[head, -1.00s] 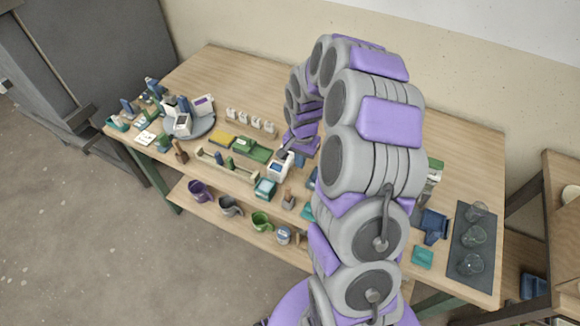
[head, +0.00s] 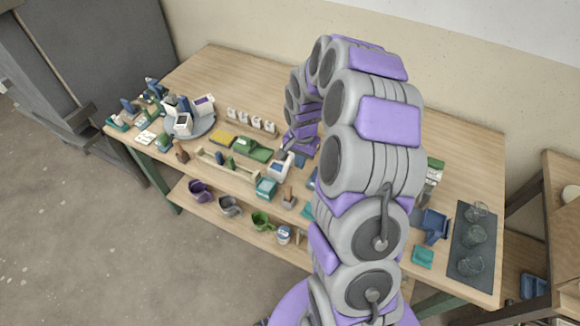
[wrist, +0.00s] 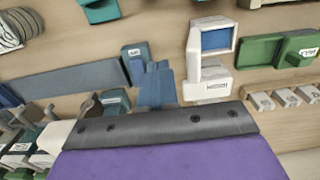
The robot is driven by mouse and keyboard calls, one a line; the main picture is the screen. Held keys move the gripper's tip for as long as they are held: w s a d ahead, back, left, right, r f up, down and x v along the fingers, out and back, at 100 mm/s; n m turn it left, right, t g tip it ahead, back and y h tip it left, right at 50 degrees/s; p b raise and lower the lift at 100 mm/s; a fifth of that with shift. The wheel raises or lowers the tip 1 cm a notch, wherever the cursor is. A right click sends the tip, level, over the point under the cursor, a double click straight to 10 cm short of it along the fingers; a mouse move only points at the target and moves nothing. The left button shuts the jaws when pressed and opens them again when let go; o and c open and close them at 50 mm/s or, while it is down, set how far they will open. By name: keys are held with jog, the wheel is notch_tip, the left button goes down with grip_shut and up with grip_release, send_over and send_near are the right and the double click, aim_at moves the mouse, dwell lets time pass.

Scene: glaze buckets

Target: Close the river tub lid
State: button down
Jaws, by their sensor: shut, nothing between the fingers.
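A white tub (head: 279,169) with a blue panel stands near the front edge of the worktop. In the wrist view it is the white piece (wrist: 208,88) with a small label, with a white frame around a blue panel above it. I cannot read the label or tell surely that this is the river tub, nor how far its lid stands open. My gripper (head: 282,155) is just beside the tub in the head view. In the wrist view my gripper (wrist: 157,70) is shut and empty, with the tub close on its right. My arm hides part of the bench.
A green tray (head: 252,149) lies left of the tub, with small white labelled pieces (head: 251,122) behind. A teal box (head: 266,187) sits in front. A grey turntable (head: 205,128) holds more items. Glasses stand on a dark mat (head: 462,250) at right. The back left worktop is clear.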

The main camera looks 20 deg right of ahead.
jog(key=shift+f, duration=0.45)
jog(key=shift+w+a, duration=0.1)
jog(key=shift+w, duration=0.05)
jog(key=w+a+p, duration=0.1)
jog(key=w+a, duration=0.3)
jog(key=w, duration=0.1)
jog(key=shift+p, duration=0.3)
dwell(0.9)
dwell(0.4)
notch_tip(320, 180, up, 7)
jog(key=p, duration=0.2)
jog(key=shift+s+d, duration=0.3)
jog(key=shift+s, duration=0.05)
dwell(0.8)
